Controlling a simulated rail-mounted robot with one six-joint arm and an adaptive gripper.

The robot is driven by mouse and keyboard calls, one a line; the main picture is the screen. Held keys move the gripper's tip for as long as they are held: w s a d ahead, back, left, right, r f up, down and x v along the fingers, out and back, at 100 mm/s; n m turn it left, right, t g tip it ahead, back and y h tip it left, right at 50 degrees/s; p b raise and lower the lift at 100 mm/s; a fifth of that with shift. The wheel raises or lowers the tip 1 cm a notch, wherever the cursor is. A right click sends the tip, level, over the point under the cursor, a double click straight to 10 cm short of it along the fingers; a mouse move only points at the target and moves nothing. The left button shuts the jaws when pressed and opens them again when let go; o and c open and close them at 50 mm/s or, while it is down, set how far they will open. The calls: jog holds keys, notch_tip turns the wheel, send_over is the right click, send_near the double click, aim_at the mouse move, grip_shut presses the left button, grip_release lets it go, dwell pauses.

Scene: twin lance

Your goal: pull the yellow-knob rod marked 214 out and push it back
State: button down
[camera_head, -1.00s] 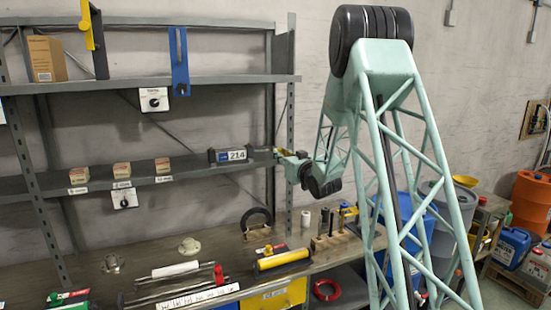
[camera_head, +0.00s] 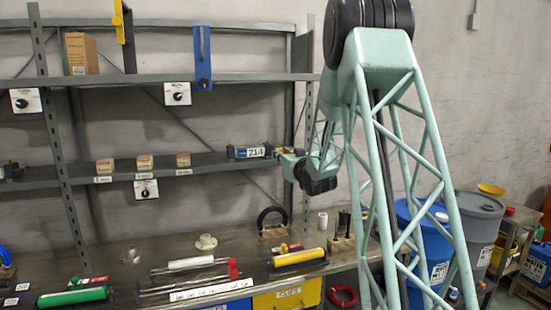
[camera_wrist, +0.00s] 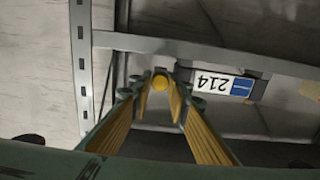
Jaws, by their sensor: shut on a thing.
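The block with the label 214 (camera_head: 254,152) sits at the right end of the middle shelf. My gripper (camera_head: 284,154) is just right of it, level with it. In the wrist view the yellow knob (camera_wrist: 160,82) lies between the tips of my gripper (camera_wrist: 161,88), and the gripper is shut on it. The 214 block (camera_wrist: 221,84) shows upside down just right of the fingertips. No clear length of rod shows between knob and block; my fingers hide that part.
A shelf upright (camera_head: 304,130) stands close by my gripper. Small boxes (camera_head: 144,163) sit on the same shelf to the left. The bench below holds a yellow cylinder (camera_head: 298,257) and a black ring on a stand (camera_head: 272,222). A blue barrel (camera_head: 422,240) stands at the right.

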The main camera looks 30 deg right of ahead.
jog(key=shift+a, duration=0.2)
jog(key=c, duration=2.5)
grip_release()
jog(key=shift+w+a, duration=0.1)
jog(key=shift+a, duration=0.1)
jog(key=shift+o, duration=0.2)
jog(key=shift+d, duration=0.1)
jog(key=shift+s, duration=0.2)
jog(key=v, duration=1.1)
jog(key=shift+s, duration=0.35)
